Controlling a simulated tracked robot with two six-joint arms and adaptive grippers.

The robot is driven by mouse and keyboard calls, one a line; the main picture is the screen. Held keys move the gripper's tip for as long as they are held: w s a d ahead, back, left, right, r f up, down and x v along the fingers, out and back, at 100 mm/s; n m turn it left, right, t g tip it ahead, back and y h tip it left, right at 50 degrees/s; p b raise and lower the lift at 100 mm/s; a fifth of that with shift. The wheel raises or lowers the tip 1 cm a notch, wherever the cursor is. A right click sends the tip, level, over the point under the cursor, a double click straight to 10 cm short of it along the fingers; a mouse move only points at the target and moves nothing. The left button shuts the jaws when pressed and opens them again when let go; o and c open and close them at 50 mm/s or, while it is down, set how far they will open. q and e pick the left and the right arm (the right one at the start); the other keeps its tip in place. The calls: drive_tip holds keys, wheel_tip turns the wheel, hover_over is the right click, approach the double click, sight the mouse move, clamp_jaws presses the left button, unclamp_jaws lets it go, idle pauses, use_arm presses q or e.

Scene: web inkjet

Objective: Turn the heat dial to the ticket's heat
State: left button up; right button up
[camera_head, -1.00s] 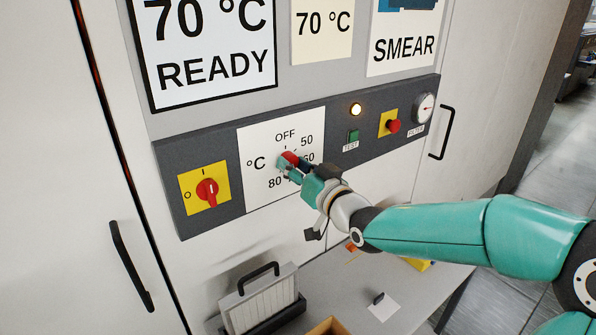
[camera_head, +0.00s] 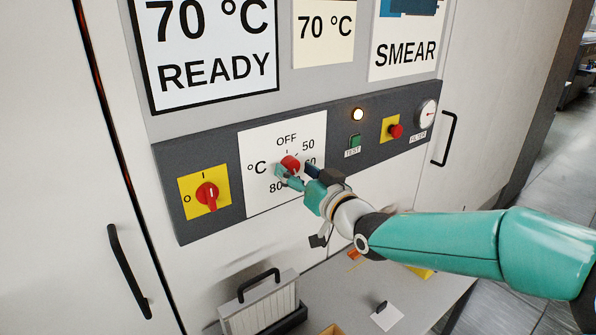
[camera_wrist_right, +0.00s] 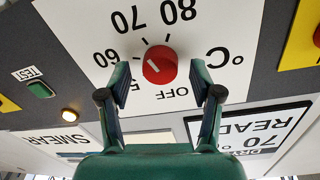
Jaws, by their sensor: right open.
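My right gripper (camera_head: 297,176) is open at the dial. In the wrist view its fingers (camera_wrist_right: 160,80) stand apart on either side of the dial, with gaps. One finger partly hides the 50. The cream ticket (camera_head: 323,30) reads 70 °C. My left gripper is out of view.
The screen (camera_head: 212,50) reads 70 °C READY. A red rotary switch (camera_head: 207,195) is left of the dial. A lit lamp (camera_head: 358,114), green TEST button (camera_head: 354,141) and red button (camera_head: 395,131) are right. A handled filter (camera_head: 262,305) stands below.

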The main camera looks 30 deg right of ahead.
drive_tip(key=s, duration=1.1)
drive_tip(key=shift+s+d, duration=0.25)
drive_tip(key=shift+d, duration=0.15)
drive_tip(key=shift+s+f, duration=0.1)
drive_tip(key=shift+f, duration=0.05)
